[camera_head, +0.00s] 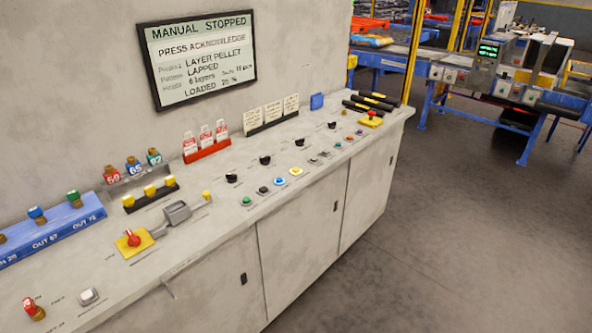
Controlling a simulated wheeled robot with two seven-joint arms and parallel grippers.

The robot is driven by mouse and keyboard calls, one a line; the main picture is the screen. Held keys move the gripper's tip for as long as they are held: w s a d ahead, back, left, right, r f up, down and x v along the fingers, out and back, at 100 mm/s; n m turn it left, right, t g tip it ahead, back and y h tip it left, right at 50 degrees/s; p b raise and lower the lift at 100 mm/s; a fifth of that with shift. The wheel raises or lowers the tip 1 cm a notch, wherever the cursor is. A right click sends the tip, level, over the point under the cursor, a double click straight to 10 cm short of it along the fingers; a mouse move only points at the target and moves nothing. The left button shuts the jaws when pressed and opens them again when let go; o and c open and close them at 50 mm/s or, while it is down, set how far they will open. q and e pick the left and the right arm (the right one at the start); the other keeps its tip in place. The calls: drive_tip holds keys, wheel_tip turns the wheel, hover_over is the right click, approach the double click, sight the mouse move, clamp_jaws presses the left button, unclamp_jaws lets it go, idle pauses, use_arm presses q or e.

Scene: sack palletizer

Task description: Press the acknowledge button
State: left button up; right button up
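A wall screen (198,57) above the console reads "MANUAL STOPPED" and "PRESS ACKNOWLEDGE". The console top (222,245) carries a row of push buttons along its front: a green button (246,201), a black button (263,190), a blue button (280,182) and a yellow button (296,171), with several smaller ones farther right. The button labels are too small to read, so I cannot tell which one is the acknowledge button. Neither of my grippers is in view.
Red emergency-stop knobs sit on yellow plates at the left (133,239) and far right (370,119). Black selector knobs, a red tag rack (207,148) and a blue key rack (52,231) also occupy the top. Open floor (440,230) lies right of the cabinet; a blue-framed conveyor (500,95) stands beyond.

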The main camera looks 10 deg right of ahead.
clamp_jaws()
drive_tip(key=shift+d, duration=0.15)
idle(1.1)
